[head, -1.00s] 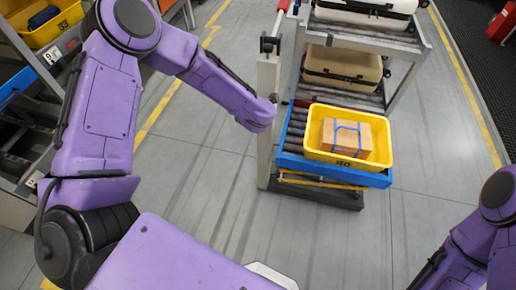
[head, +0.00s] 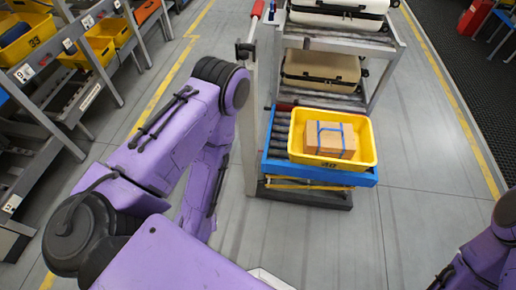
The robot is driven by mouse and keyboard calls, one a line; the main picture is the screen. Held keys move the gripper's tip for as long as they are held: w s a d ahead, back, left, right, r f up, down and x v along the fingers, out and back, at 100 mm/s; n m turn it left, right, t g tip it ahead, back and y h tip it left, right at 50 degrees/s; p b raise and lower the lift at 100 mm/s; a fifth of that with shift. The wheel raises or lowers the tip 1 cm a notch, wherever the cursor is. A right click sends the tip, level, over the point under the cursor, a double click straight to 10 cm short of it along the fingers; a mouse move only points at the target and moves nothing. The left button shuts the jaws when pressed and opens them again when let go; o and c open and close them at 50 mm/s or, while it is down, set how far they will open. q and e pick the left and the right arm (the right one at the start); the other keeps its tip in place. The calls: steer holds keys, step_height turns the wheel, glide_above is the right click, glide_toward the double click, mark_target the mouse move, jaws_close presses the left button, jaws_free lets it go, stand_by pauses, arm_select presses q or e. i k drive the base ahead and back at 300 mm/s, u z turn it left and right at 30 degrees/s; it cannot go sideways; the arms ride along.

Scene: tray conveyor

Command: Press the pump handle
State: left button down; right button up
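The pump handle (head: 257,10) is a thin lever with a red grip. It rises from a black bracket (head: 245,50) at the top of a tall grey post (head: 249,140) in the upper middle. The handle stands raised and nothing touches it. My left arm is bent on the left, its elbow close to the post on the left side and its forearm folded downward. Its gripper is out of sight. My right arm shows only at the lower right edge, and its gripper is not in view.
Beside the post, a blue roller tray (head: 368,179) holds a yellow bin (head: 367,140) with a strapped cardboard box (head: 329,138). Suitcases (head: 322,70) lie on the rack behind. Shelves with yellow bins (head: 101,43) stand at left.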

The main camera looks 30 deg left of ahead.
mark_target(254, 22)
steer(key=z, duration=0.2)
steer(key=i, duration=1.05)
steer(key=u, duration=1.55)
steer(key=i, duration=0.5)
steer(key=u, duration=0.65)
steer(key=k, duration=1.9)
steer(key=z, duration=0.5)
